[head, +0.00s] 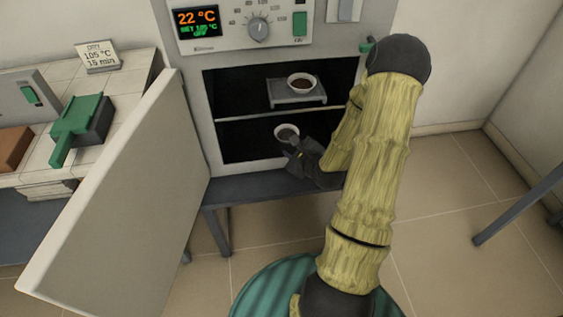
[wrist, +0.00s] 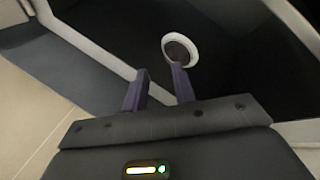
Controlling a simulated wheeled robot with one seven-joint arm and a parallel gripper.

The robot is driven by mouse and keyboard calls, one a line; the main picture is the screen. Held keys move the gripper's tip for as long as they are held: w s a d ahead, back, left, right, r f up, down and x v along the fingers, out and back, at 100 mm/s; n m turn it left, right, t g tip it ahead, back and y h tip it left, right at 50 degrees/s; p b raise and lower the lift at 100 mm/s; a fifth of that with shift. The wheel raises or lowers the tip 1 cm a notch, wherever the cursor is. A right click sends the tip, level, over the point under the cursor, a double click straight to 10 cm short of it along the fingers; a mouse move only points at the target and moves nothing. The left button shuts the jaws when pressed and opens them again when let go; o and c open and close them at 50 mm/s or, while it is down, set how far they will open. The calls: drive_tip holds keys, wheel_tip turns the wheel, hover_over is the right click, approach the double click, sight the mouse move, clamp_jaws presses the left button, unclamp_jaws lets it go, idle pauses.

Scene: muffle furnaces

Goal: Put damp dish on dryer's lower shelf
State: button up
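A small white dish (head: 287,132) with dark contents is inside the dryer's lower part, low in the opening, apparently resting on the dark lower shelf. It also shows in the wrist view (wrist: 196,48). My gripper (head: 291,146) reaches into the opening just in front of this dish. In the wrist view my gripper (wrist: 156,75) has its two fingers apart with nothing between them. The right fingertip overlaps the near rim of the dish; I cannot tell whether it touches. The dryer (head: 190,100) reads 22 °C and OFF.
The dryer door (head: 125,200) stands wide open on the left. A second white dish (head: 302,83) with reddish-brown contents sits on a grey stand (head: 298,99) on the upper level. A shelf edge (head: 250,118) crosses above the lower dish. A tiled bench (head: 130,75) is left.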

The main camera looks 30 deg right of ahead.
drive_tip(key=s+a+r+n+g, duration=0.5)
drive_tip(key=s+a+n, duration=0.3)
drive_tip(key=n, duration=0.6)
drive_tip(key=s+a+r+n+g, duration=0.5)
drive_tip(key=s+a+n, duration=0.3)
drive_tip(key=n, duration=0.6)
drive_tip(key=shift+r+n, duration=0.3)
drive_tip(key=shift+r, duration=0.45)
drive_tip(key=shift+w+d, duration=0.1)
drive_tip(key=shift+w, duration=0.05)
